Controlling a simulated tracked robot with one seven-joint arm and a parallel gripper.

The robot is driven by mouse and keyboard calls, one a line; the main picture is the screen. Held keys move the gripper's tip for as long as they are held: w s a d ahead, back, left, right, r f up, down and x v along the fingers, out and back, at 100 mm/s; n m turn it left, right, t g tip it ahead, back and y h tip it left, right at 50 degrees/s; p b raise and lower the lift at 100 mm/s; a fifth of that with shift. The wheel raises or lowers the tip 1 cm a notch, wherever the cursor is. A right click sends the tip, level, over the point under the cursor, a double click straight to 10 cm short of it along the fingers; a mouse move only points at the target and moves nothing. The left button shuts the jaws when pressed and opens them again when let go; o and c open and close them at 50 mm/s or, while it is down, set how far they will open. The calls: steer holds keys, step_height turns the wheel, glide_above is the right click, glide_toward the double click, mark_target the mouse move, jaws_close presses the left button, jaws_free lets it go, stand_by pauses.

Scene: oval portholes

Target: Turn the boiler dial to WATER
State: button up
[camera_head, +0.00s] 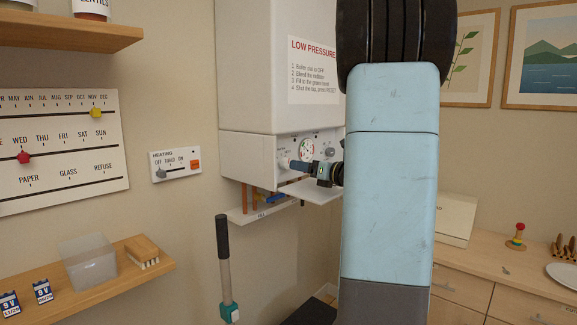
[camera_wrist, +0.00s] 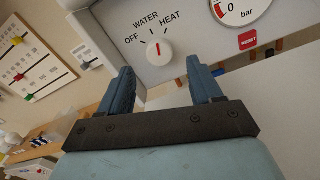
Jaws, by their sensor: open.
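The boiler dial (camera_wrist: 159,50) is a round white knob with a short red mark, on the boiler's front panel in the wrist view. The labels OFF, WATER and HEAT run around its upper side. The red mark points roughly up in the picture; I cannot tell exactly which label it matches. My gripper (camera_wrist: 160,65) is open and empty, its two blue fingers spread left and right below the dial, with the knob between and beyond their tips. In the head view my gripper (camera_head: 291,164) is at the boiler panel and largely hides the dial.
The white boiler (camera_head: 264,70) hangs on the wall with a LOW PRESSURE notice (camera_head: 313,70). A pressure gauge (camera_wrist: 237,9) and red RESET button (camera_wrist: 247,40) sit right of the dial. An open flap (camera_head: 312,190) juts out below. A heating switch panel (camera_head: 176,165) is left.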

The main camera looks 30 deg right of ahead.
mark_target(288, 163)
steer(key=shift+x, duration=3.05)
steer(key=shift+f, duration=0.1)
steer(key=shift+c, duration=0.2)
steer(key=c, duration=1)
steer(key=shift+n, duration=1.6)
steer(key=o, duration=1)
steer(key=shift+o, duration=0.2)
steer(key=shift+s, duration=0.1)
